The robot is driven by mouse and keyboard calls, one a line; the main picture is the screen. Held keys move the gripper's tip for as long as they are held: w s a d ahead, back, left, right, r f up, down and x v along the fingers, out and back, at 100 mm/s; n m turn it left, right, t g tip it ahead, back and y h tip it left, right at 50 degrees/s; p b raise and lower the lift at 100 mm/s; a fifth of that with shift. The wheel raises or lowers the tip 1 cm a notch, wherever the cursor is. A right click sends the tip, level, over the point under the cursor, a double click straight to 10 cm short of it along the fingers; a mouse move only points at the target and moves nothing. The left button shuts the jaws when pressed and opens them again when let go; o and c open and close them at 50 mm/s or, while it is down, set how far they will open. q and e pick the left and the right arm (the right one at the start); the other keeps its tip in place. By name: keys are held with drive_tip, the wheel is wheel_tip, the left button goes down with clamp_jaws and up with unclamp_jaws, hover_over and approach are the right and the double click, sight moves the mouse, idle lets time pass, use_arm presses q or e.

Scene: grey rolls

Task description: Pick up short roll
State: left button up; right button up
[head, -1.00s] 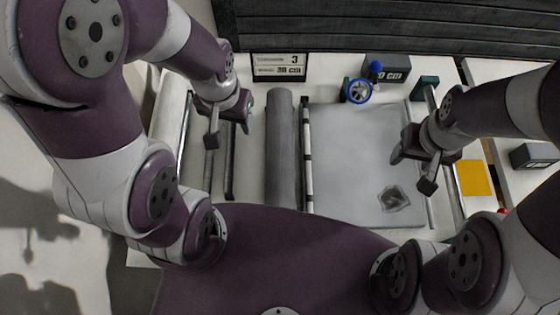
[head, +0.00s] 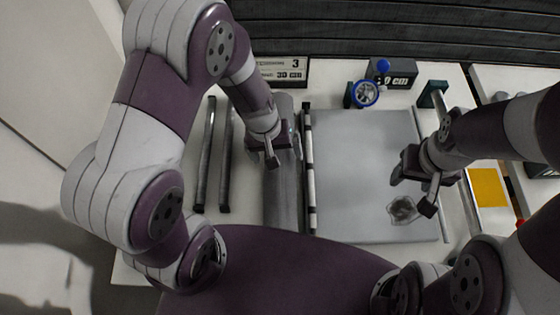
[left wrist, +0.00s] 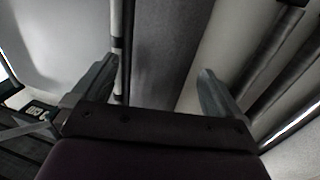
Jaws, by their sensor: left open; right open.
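A thick grey roll (head: 283,205) lies lengthwise on the table, left of the flat grey sheet; I take it as the short roll, though no label shows. My left gripper (head: 284,155) is open above it and hides part of it. In the left wrist view the roll (left wrist: 172,45) runs between the two open fingers (left wrist: 157,72), one finger toward each side; contact cannot be told. My right gripper (head: 413,195) is open and empty over the right part of the sheet.
Two thin dark rods (head: 205,155) lie left of the roll. A blue-rimmed wheel (head: 365,94), a dark labelled box (head: 393,75) and a number sign (head: 285,69) stand at the back. A yellow pad (head: 487,187) lies right.

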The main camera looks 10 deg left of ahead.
use_arm(q)
drive_tip(key=f, duration=0.4)
drive_tip(key=shift+w+d, duration=0.15)
drive_tip(key=shift+d, duration=0.05)
drive_tip(key=c, duration=1.2)
drive_tip(key=shift+c, duration=0.2)
drive_tip(key=shift+r, duration=0.15)
